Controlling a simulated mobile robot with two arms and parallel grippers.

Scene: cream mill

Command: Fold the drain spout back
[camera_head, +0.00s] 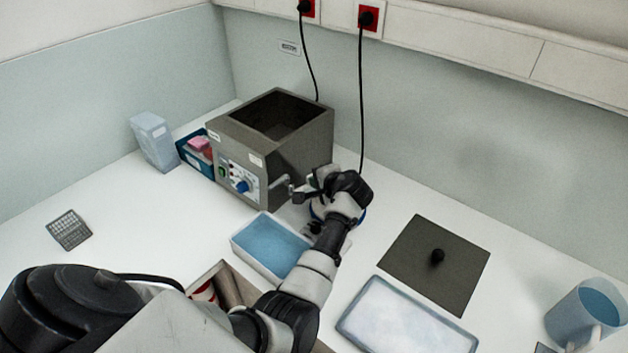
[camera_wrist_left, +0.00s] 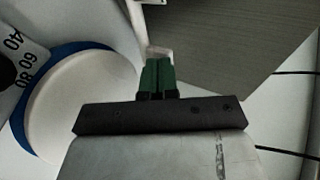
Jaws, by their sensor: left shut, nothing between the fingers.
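The grey open-topped bath (camera_head: 290,150) stands at the back of the bench, with knobs and a blue dial on its front. The drain spout (camera_head: 282,183), a light grey bent piece, sticks out low at the front panel's right end. My left gripper (camera_head: 300,196) is just right of the spout, close to the bath's side. In the left wrist view its green fingers (camera_wrist_left: 158,76) are shut together, with a pale piece (camera_wrist_left: 157,52) right at their tips. I cannot tell whether they touch it. My right gripper is not in view.
A white tray of blue liquid (camera_head: 254,247) lies below the spout. A dark lid with a knob (camera_head: 455,268), a pale shallow tray (camera_head: 400,322) and a blue jug (camera_head: 580,315) are to the right. A blue-rimmed white disc (camera_wrist_left: 85,105) is beside the gripper. Black cables hang behind.

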